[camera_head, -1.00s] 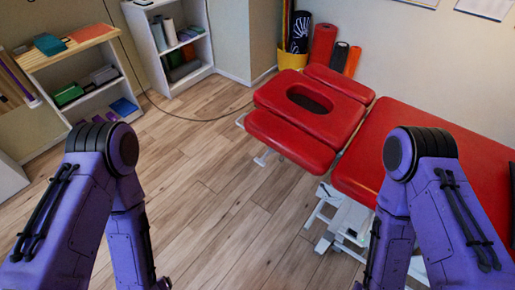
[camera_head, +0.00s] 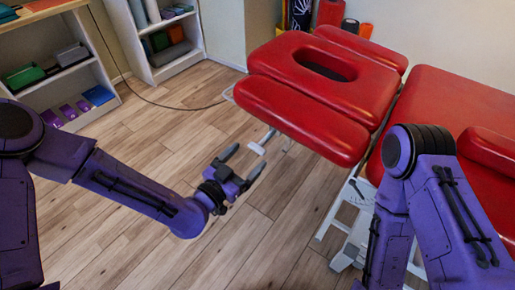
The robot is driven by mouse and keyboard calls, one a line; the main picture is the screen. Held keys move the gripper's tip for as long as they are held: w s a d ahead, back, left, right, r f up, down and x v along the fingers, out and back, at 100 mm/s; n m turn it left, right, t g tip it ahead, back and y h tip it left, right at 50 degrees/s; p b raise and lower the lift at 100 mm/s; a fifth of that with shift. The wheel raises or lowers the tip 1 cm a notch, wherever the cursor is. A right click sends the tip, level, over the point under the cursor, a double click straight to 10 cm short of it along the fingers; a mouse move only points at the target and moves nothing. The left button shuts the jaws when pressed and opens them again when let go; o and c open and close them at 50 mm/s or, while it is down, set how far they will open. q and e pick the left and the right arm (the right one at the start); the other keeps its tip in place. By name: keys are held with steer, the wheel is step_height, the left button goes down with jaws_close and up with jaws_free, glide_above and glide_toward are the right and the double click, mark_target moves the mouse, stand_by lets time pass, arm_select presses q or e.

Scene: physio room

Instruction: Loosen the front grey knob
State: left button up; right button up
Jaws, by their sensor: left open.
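The red treatment table (camera_head: 455,105) stands at the right, with its headrest section (camera_head: 320,72) and a red armrest pad (camera_head: 300,118) on the near left side. Grey-white metal parts (camera_head: 262,143) show below the pad, but I cannot make out the front grey knob for certain. My left gripper (camera_head: 243,161) is open and empty, just left of and below the pad, above the floor, its fingers pointing towards the table. My right arm is in front of the table at the right; its gripper is out of view.
The pale metal table frame (camera_head: 350,225) stands under the main cushion. White shelves (camera_head: 165,45) and a wooden-topped shelf unit (camera_head: 65,75) line the back left. A dark cable (camera_head: 175,117) lies on the floor. The wooden floor (camera_head: 150,245) between is clear.

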mark_target(255, 150)
arm_select(q)
steer(key=x, duration=0.5)
steer(key=shift+w+d+f, duration=0.1)
steer(key=c, duration=1.1)
steer(key=shift+o, duration=0.2)
